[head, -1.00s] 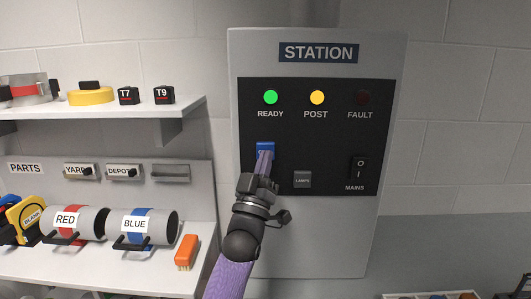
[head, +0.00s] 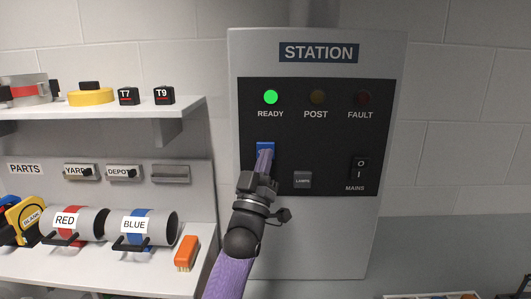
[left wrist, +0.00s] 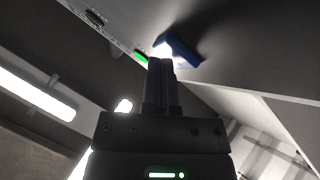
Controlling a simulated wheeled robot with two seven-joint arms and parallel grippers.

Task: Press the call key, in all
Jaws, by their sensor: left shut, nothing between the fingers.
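The blue call key (head: 265,146) is on the black panel of the station box (head: 318,250), below the READY lamp. My left gripper (head: 264,160) is shut and empty, with its tips in front of the key, covering its lower part and any label. In the left wrist view the blue key (left wrist: 180,50) is just beyond the shut fingertips (left wrist: 161,64); I cannot tell whether they touch. The READY lamp (head: 270,97) is lit green. The POST lamp (head: 317,97) and the FAULT lamp (head: 363,98) are dark. My right gripper is not in view.
A small LAMPS button (head: 303,180) and the MAINS switch (head: 360,168) are right of the key. On the left are shelves with RED (head: 66,220) and BLUE (head: 135,225) cylinders, an orange brush (head: 186,252) and T7 and T9 blocks.

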